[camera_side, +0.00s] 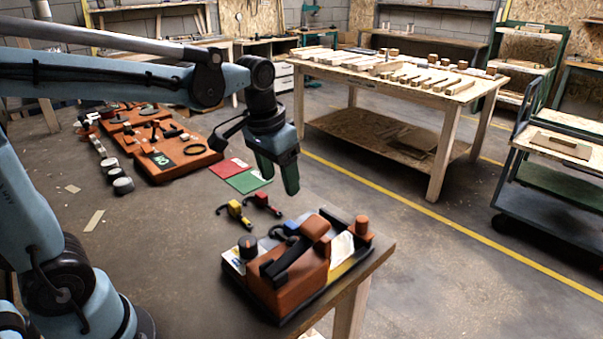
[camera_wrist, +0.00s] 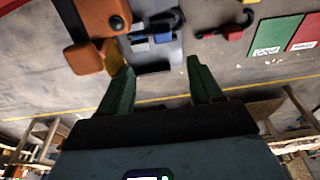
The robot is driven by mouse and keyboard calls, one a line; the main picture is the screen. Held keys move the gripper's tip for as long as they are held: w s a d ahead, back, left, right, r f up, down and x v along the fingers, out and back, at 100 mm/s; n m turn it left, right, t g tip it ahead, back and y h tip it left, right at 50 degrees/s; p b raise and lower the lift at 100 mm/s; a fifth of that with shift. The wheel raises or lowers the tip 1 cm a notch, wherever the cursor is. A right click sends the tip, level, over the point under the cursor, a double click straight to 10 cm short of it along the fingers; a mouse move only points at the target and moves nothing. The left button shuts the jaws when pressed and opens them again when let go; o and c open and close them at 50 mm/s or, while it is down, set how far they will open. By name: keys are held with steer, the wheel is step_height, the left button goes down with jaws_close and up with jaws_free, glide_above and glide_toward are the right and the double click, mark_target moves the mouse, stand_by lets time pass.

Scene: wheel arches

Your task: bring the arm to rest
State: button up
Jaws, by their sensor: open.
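My gripper (camera_side: 278,177) hangs above the table, with its two green fingers pointing down. It is open and empty. In the wrist view the fingers (camera_wrist: 158,80) stand apart with nothing between them. Below and to the right of it in the side view is an orange block fixture (camera_side: 295,276) on a dark tray at the table's corner. The same fixture shows at the upper left of the wrist view (camera_wrist: 92,22). My gripper is apart from everything on the table.
Near the fixture lie a yellow-handled tool (camera_side: 235,212), a red-handled tool (camera_side: 263,202) and a blue-handled tool (camera_side: 287,230). Behind are a green card (camera_side: 248,181), a red card (camera_side: 229,168) and orange boards (camera_side: 170,160). A wooden workbench (camera_side: 440,100) and a cart (camera_side: 555,185) stand beyond.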

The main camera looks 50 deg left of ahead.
steer(key=s+t, duration=0.1)
steer(key=s, duration=0.1)
steer(key=s+f+t, duration=0.1)
steer(key=s, duration=0.1)
steer(key=s+d+t, duration=0.1)
steer(key=s+t, duration=0.1)
steer(key=s, duration=0.1)
steer(key=shift+d+f, duration=0.1)
steer(key=shift+f, duration=0.3)
steer(key=shift+s+f+t, duration=0.3)
steer(key=shift+s+t, duration=0.05)
steer(key=shift+t, duration=0.15)
